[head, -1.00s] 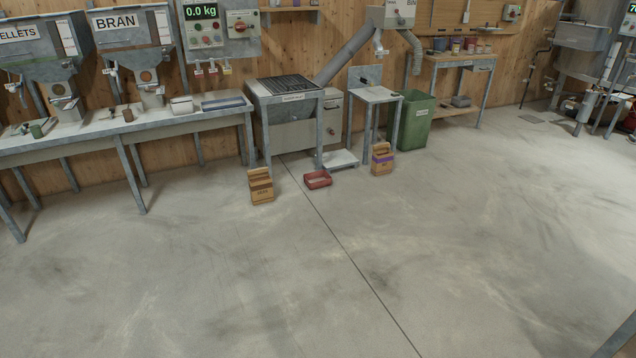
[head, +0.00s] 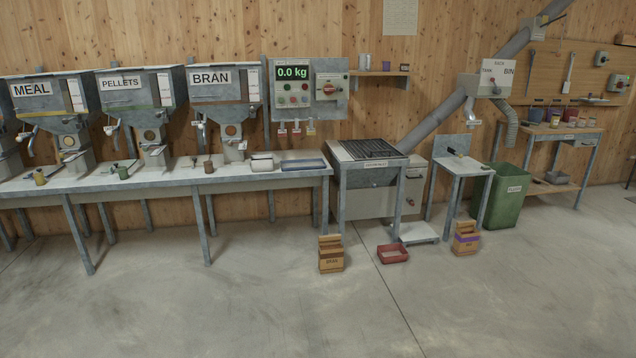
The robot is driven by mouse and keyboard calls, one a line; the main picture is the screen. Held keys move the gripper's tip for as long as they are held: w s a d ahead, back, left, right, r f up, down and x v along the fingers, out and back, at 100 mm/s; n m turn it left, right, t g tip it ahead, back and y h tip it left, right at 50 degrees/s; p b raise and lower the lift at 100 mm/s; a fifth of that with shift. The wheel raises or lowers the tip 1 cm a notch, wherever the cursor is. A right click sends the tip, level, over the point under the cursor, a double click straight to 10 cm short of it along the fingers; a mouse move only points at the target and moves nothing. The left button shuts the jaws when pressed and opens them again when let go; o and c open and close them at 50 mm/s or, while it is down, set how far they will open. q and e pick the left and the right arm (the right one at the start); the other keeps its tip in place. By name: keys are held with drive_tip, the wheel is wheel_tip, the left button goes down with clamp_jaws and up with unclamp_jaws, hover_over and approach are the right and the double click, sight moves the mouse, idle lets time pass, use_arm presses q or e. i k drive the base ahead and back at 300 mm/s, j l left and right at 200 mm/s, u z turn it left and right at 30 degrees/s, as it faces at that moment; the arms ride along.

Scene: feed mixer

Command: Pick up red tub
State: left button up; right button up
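A shallow red open container (head: 393,255) sits on the concrete floor in the head view, right of centre, between two wooden crates. Several small tubs stand on the back-right workbench; one of them looks reddish (head: 571,114), but it is too small to make out well. Neither of my grippers is in view.
Wooden crates stand on the floor left (head: 331,257) and right (head: 466,240) of the red container. Behind are a long metal bench (head: 250,178) under the hoppers, a grated metal unit (head: 352,200), a small stand (head: 462,167) and a green bin (head: 506,197). The front floor is clear.

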sight(391, 253)
drive_tip(key=i+u, duration=0.15)
drive_tip(key=i, duration=2.15)
